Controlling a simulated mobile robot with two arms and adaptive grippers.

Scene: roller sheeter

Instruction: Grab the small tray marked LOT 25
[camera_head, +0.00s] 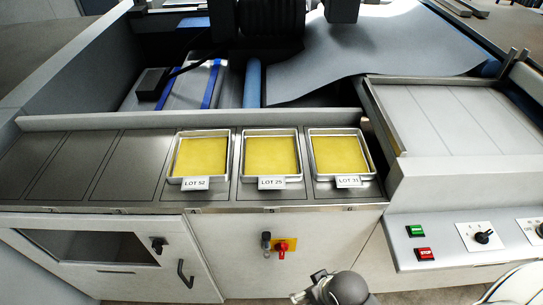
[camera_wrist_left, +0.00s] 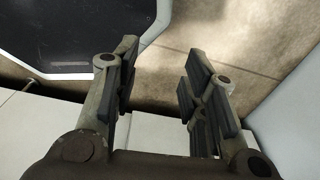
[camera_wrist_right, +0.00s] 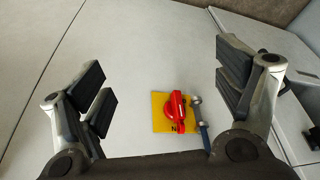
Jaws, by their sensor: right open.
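The small tray marked LOT 25 (camera_head: 271,157) sits in the middle of three trays on the grey shelf of the machine in the head view. It is square and silver-rimmed with a yellow inside, and its white label hangs at the front edge. My left gripper (camera_wrist_left: 158,90) is open and empty in the left wrist view, with floor and a dark window beyond it. My right gripper (camera_wrist_right: 165,90) is open and empty in the right wrist view, facing the cabinet front. Neither gripper is at a tray.
The LOT 52 tray (camera_head: 202,158) stands left of it and the LOT 31 tray (camera_head: 340,154) right of it, with narrow gaps. The shelf's left part (camera_head: 85,165) is bare. Below is a red switch on a yellow plate (camera_head: 285,246); it also shows in the right wrist view (camera_wrist_right: 176,110).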

